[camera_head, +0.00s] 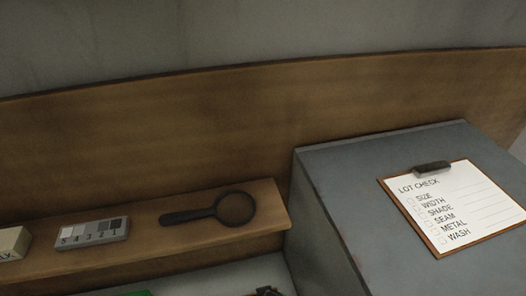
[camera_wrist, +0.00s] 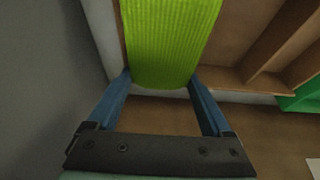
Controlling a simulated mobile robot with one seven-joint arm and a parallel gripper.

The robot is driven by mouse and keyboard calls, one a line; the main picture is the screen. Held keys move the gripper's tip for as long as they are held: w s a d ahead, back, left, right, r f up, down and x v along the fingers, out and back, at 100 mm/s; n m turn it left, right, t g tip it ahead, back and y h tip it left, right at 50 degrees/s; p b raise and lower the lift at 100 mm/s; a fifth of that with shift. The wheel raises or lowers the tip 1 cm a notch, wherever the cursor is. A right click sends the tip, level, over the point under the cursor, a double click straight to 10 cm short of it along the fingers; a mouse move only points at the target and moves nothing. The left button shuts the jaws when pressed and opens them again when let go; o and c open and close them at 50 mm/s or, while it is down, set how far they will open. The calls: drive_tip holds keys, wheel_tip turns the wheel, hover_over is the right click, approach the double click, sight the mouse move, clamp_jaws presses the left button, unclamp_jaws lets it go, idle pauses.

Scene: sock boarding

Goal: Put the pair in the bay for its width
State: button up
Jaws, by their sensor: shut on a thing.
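A bright green ribbed sock or pair of socks (camera_wrist: 168,40) fills the top middle of the wrist view. My gripper (camera_wrist: 160,78) has its two blue fingers on either side of the lower end of the green fabric and is shut on it. I cannot tell whether it is one sock or two. Wooden compartments with dividers (camera_wrist: 265,50) show at the right of the wrist view; no width labels are readable. The far end of the green fabric is out of frame.
In the head view, a wooden shelf (camera_head: 145,245) holds a magnifying glass (camera_head: 235,208) and a grey shade card (camera_head: 93,233). A clipboard checklist (camera_head: 455,205) lies on a grey surface (camera_head: 345,185) at right. Another green thing (camera_wrist: 302,97) shows at the wrist view's right edge.

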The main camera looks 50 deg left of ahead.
drive_tip(key=o, duration=1.3)
drive_tip(key=v, duration=1.3)
drive_tip(key=shift+d, duration=0.1)
drive_tip(key=shift+s+f, duration=0.1)
